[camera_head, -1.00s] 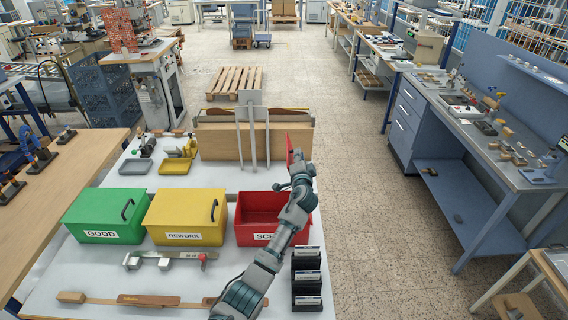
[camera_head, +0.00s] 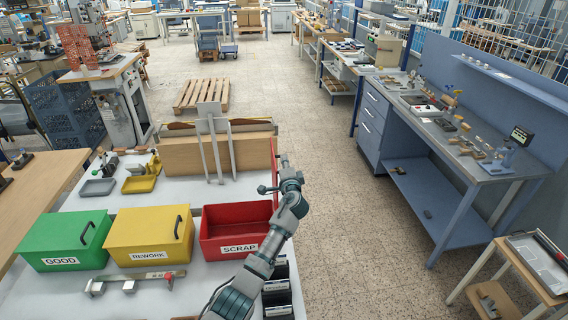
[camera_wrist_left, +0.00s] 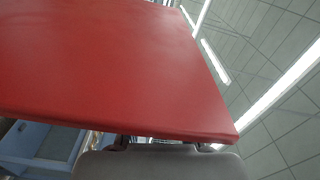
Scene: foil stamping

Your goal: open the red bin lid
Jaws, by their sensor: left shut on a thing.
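The red bin (camera_head: 236,228), labelled SCRAP, stands at the right end of the row of bins on the white table. Its top is open and its dark red inside shows. The red lid (camera_head: 274,156) stands nearly upright behind the bin's right side, seen almost edge-on. My left gripper (camera_head: 277,184) is at the lid, and my forearm crosses the bin's right front corner. In the left wrist view the lid (camera_wrist_left: 110,65) fills much of the picture, with my gripper (camera_wrist_left: 162,146) shut on its edge; the fingertips are mostly hidden. My right gripper is not in view.
A green GOOD bin (camera_head: 65,240) and a closed yellow REWORK bin (camera_head: 148,238) stand left of the red bin. A wooden block with grey uprights (camera_head: 215,152) stands behind. Black holders (camera_head: 278,290) sit in front.

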